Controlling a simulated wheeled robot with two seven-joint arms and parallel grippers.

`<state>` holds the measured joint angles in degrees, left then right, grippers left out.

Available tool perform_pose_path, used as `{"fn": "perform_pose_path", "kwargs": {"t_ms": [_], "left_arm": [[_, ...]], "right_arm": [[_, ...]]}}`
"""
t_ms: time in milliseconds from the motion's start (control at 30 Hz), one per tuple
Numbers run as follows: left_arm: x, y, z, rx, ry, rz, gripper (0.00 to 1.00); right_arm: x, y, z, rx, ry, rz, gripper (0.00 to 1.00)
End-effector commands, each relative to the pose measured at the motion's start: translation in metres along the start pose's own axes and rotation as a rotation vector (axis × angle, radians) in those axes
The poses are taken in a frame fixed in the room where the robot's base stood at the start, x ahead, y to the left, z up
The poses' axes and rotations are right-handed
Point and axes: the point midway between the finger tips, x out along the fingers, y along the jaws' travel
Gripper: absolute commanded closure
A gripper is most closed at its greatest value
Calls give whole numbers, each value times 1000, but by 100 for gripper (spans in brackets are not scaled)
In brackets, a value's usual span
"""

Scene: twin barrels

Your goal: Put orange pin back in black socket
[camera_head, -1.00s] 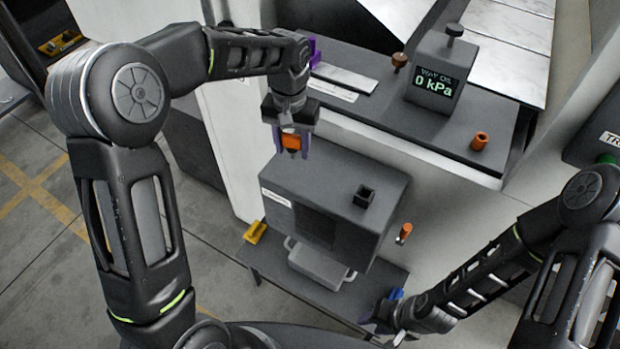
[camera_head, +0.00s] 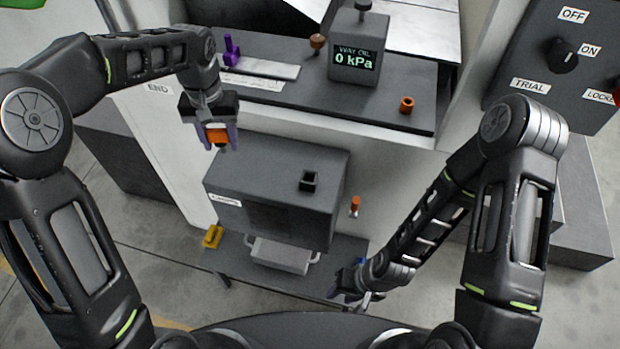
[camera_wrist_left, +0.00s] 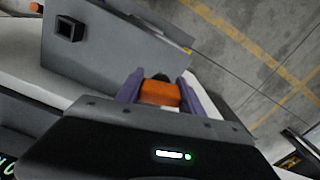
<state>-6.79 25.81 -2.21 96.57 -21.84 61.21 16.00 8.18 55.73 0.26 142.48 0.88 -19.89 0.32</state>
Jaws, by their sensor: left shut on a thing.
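The orange pin (camera_head: 216,135) is held between the fingers of my left gripper (camera_head: 219,142), above and left of the grey box. The pin also shows in the left wrist view (camera_wrist_left: 160,93), between purple fingers, with a dark tip beyond it. The black socket (camera_head: 310,181) stands up from the top of the grey box, to the right of the held pin and apart from it. The socket also shows in the left wrist view (camera_wrist_left: 70,30), at upper left. My right gripper (camera_head: 349,289) is low beside the lower shelf; its finger gap is unclear.
The grey box (camera_head: 270,165) stands on a dark lower shelf (camera_head: 341,260) with a yellow part (camera_head: 213,236). An orange-topped piece (camera_head: 355,203) is at the box's right side. Behind, a counter carries a kPa display (camera_head: 357,60), an orange ring (camera_head: 406,104) and a purple piece (camera_head: 231,47).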

Motion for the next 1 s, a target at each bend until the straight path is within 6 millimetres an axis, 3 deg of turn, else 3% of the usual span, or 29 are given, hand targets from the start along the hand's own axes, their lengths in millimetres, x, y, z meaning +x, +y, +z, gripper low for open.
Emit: {"fn": "perform_pose_path", "kwargs": {"t_ms": [467, 700, 1000], "left_arm": [[1, 0, 0, 0, 0, 0, 100], [26, 0, 0, 0, 1, 0, 100], [22, 0, 0, 0, 1, 0, 100]], "right_arm": [[1, 0, 0, 0, 0, 0, 64], [24, 6, -2, -4, 7, -7, 64], [20, 4, -2, -5, 8, -8, 64]]}}
